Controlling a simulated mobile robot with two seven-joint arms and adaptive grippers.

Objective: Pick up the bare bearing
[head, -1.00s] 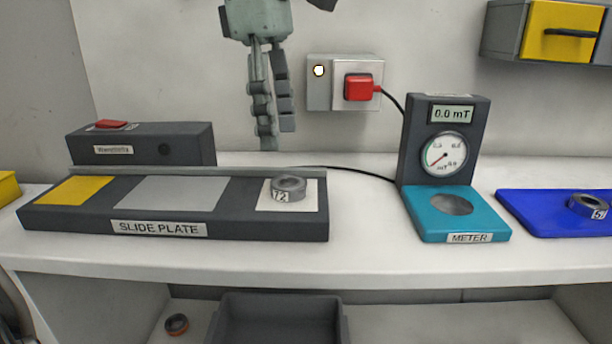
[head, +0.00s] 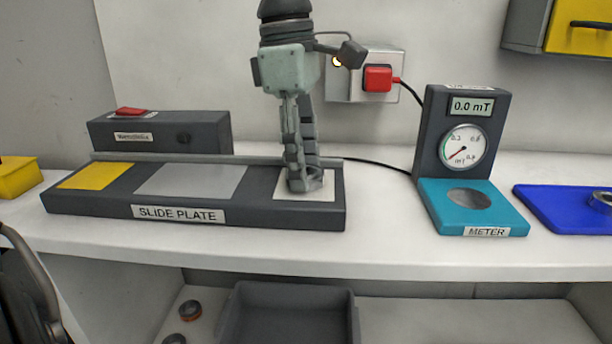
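A plain grey ring bearing (head: 307,184) sits on the white square (head: 322,186) at the right end of the slide plate (head: 110,201). It looks like the bare one, and the fingers partly cover it. My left gripper (head: 303,182) points straight down with its fingertips at the bearing. The fingers are seen nearly side-on, so I cannot tell whether they are closed on the ring or only around it. My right gripper is out of view.
The teal meter (head: 512,220) reads 0.0 mT. A blue-marked bearing (head: 603,198) lies on a blue mat (head: 550,219) at right. A dark box with a red button (head: 130,111) stands behind the plate. Below are a grey bin (head: 290,292) and loose bearings (head: 190,310).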

